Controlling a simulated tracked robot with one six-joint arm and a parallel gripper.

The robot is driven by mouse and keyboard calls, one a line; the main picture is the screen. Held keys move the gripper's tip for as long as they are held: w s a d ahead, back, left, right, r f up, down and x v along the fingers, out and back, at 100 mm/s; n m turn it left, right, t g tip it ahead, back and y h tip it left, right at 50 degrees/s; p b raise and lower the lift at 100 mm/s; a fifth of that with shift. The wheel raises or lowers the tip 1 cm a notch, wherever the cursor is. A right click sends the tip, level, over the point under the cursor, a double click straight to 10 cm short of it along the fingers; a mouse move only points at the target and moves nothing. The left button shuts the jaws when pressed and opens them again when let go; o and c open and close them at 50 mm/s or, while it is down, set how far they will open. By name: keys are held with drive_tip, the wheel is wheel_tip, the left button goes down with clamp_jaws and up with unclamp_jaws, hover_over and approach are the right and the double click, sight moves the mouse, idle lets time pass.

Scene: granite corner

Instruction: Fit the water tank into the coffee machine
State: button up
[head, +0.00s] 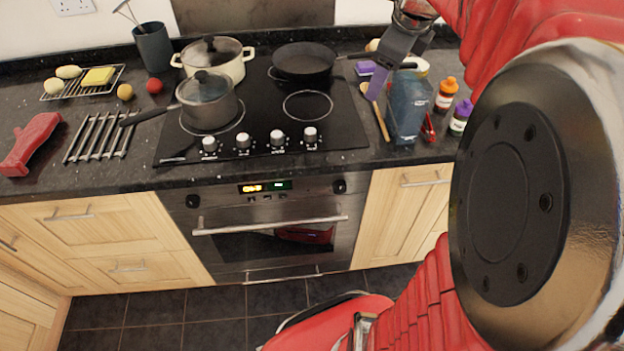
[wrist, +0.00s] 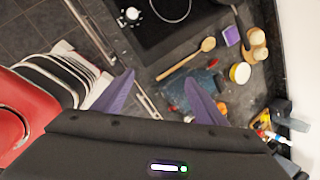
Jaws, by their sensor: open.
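The water tank (head: 408,108) is a translucent blue-grey container on the dark counter, right of the hob. In the wrist view the tank (wrist: 205,80) shows beyond and partly behind the right finger. My gripper (head: 388,76) is open and above the tank in the head view, with a purple finger to the tank's upper left. In the wrist view my gripper (wrist: 160,92) has its two purple fingers wide apart with nothing held between them. I cannot tell whether a finger touches the tank. I cannot make out a coffee machine in either view.
A wooden spoon (head: 376,112) lies left of the tank and a purple sponge (head: 366,68) behind it. An orange-capped bottle (head: 445,94) and a purple-capped bottle (head: 461,117) stand to its right. Pots and a frying pan (head: 304,61) stand on the hob. My arm covers the right side.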

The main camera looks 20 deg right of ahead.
drive_tip(key=s+a+f+n, duration=0.4)
drive_tip(key=s+a+n, duration=0.3)
drive_tip(key=a+n, duration=0.4)
drive_tip(key=s+a+f+n+t+y, duration=0.1)
drive_tip(key=s+a+f+n, duration=0.2)
drive_tip(key=s+a+n, duration=0.5)
drive_tip(key=a+n, duration=0.3)
drive_tip(key=n, duration=0.7)
drive_tip(key=shift+s+a+f, duration=0.2)
drive_tip(key=shift+s+f, duration=0.1)
drive_tip(key=shift+f, duration=0.1)
drive_tip(key=shift+o, duration=0.5)
